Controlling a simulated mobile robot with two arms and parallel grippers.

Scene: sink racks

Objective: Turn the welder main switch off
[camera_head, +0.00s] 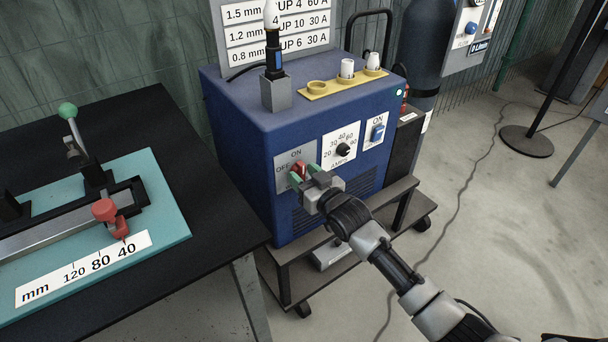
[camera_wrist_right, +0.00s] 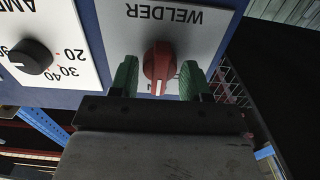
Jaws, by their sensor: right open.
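The welder main switch (camera_head: 298,166) is a red rotary knob on a light plate marked OFF and ON, on the front of the blue welder (camera_head: 300,130). In the right wrist view, which is upside down, the red knob (camera_wrist_right: 158,62) has a white mark that points toward the partly hidden ON lettering. My right gripper (camera_head: 306,173) is open, with its green fingertips (camera_wrist_right: 159,80) on either side of the knob. Small gaps seem to show, but I cannot tell whether either finger touches it. My left gripper is out of view.
The amps dial (camera_head: 343,150) and a blue switch (camera_head: 378,132) sit right of the red knob. The welder stands on a cart (camera_head: 285,262). A dark table (camera_head: 220,215) with a teal board (camera_head: 165,190) is at left. Open floor lies at right.

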